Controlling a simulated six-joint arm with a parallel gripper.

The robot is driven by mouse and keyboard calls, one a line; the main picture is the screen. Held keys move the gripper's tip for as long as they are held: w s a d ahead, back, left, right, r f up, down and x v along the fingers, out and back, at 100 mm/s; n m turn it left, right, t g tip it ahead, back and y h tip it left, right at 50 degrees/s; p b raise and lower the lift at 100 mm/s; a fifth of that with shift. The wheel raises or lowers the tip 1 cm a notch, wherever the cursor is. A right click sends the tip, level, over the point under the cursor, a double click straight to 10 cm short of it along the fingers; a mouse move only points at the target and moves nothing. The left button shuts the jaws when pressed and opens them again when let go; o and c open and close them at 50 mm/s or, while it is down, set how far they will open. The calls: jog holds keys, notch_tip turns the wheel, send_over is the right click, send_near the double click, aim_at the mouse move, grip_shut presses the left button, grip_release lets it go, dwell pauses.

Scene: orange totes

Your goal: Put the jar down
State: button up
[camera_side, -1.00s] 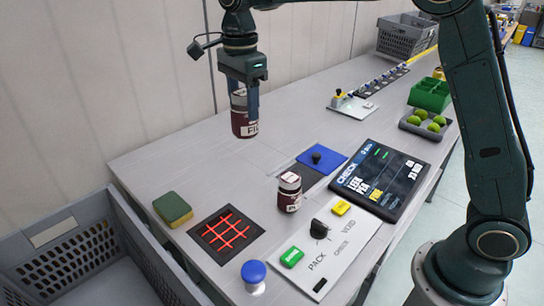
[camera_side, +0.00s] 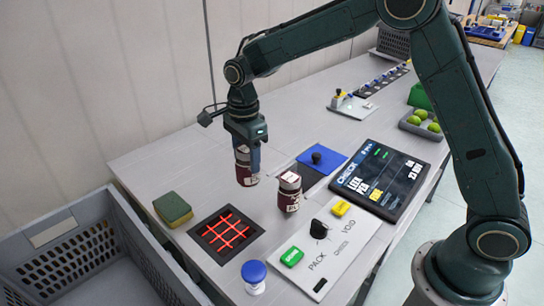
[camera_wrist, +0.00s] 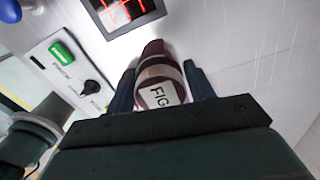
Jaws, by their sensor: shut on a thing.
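A dark red jar (camera_side: 247,172) with a pale lid is held upright in my gripper (camera_side: 246,152), low over the grey table. In the wrist view the jar's lid label (camera_wrist: 160,94) reads "FIG", and the fingers of my gripper (camera_wrist: 160,88) are on both sides of it. I cannot tell whether its base touches the table. A second dark red jar (camera_side: 289,195) with a label on its lid stands to the right of the held one.
A black square with a glowing red grid (camera_side: 226,235) lies in front. A green and yellow sponge (camera_side: 173,208), a blue button (camera_side: 254,272), a PACK/VOID panel (camera_side: 325,245) and a CHECK screen (camera_side: 379,180) surround the area. A grey crate (camera_side: 75,250) is at left.

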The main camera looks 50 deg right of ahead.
aim_at(248, 177)
jog(key=shift+f, duration=3.15)
jog(key=shift+f, duration=0.15)
jog(key=o, duration=1.2)
notch_tip(248, 177, up, 11)
jog(key=shift+r, duration=0.65)
